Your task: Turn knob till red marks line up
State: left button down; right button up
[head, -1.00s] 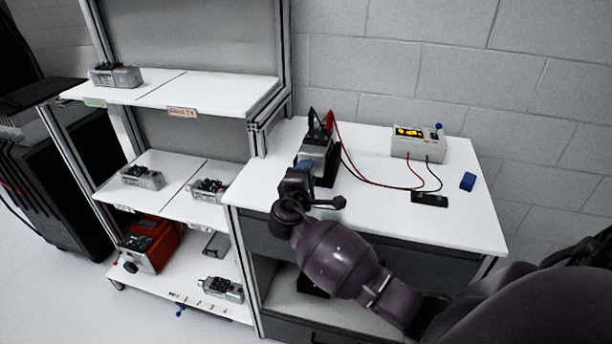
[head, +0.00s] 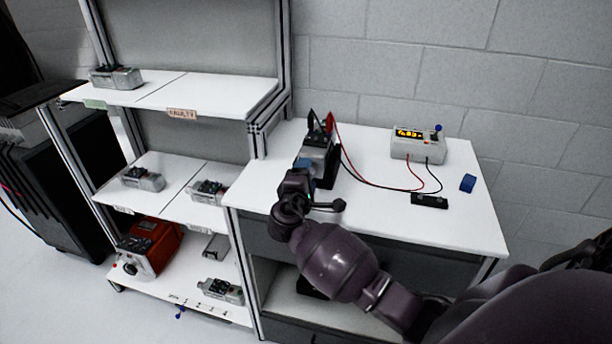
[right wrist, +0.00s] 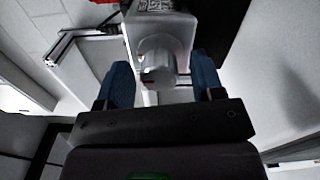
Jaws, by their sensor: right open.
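The grey servo unit (head: 321,152) stands in a dark holder on the white bench, and my right gripper (head: 303,164) is at its near end. In the right wrist view the round silver knob (right wrist: 158,60) projects from the servo's grey housing (right wrist: 160,24). My right gripper (right wrist: 162,82) is open, with one blue fingertip on each side of the knob and visible gaps to it. A small dark reddish mark shows near the knob's lower edge; whether it lines up with another mark I cannot tell. My left gripper is not in view.
A meter (head: 418,143) with a lit orange display stands at the back of the bench (head: 460,220). Red and black leads run from it to the servo and a black block (head: 429,201). Shelves with more servos stand left.

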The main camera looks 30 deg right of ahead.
jog(key=v, duration=1)
jog(key=shift+s+a, duration=0.15)
jog(key=shift+a, duration=0.1)
jog(key=w+a+f+t+y, duration=0.2)
jog(key=w+a+t+y, duration=0.1)
jog(key=a+y, duration=0.3)
jog(key=s+a+f+m+y, duration=0.1)
jog(key=s+f+m+y, duration=0.2)
jog(key=f+y, duration=0.25)
jog(key=s+d+f+m+g, duration=0.1)
jog(key=s+f+m, duration=0.1)
jog(key=s+f, duration=0.2)
jog(key=s+d+f+m+g+y, duration=0.1)
jog(key=s+f, duration=0.4)
jog(key=s, duration=0.6)
jog(key=s+d+f+m+g+y, duration=0.1)
jog(key=s+d+f+m, duration=0.2)
jog(key=s, duration=0.4)
jog(key=shift+s+f, duration=0.3)
jog(key=shift+f, duration=0.55)
jog(key=shift+d, duration=0.1)
